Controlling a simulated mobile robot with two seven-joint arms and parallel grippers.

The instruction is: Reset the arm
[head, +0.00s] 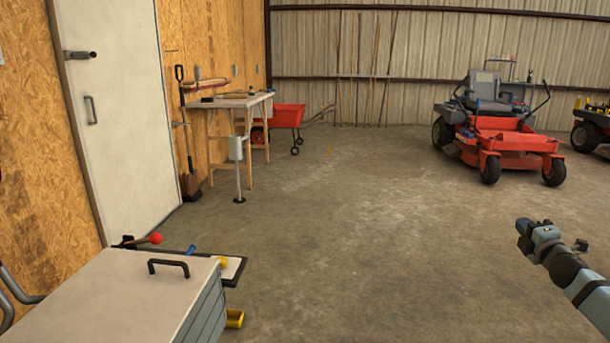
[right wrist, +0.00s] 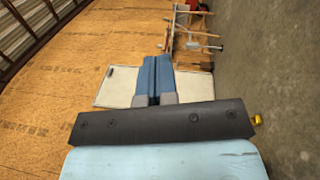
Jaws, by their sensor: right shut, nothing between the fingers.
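My right arm (head: 590,295) comes in from the lower right edge of the head view. My right gripper (head: 524,228) is at its end, held over the bare floor and pointing up and to the left. In the right wrist view the two blue fingers of the right gripper (right wrist: 153,82) lie together, shut and empty. They touch no object. My left arm and gripper are not in the head view.
A white-topped tool cabinet (head: 115,295) stands at the lower left. A workbench (head: 235,101) and a red cart (head: 287,116) are along the wooden wall. A red mower (head: 510,137) is at the back right. The concrete floor (head: 350,220) between them is clear.

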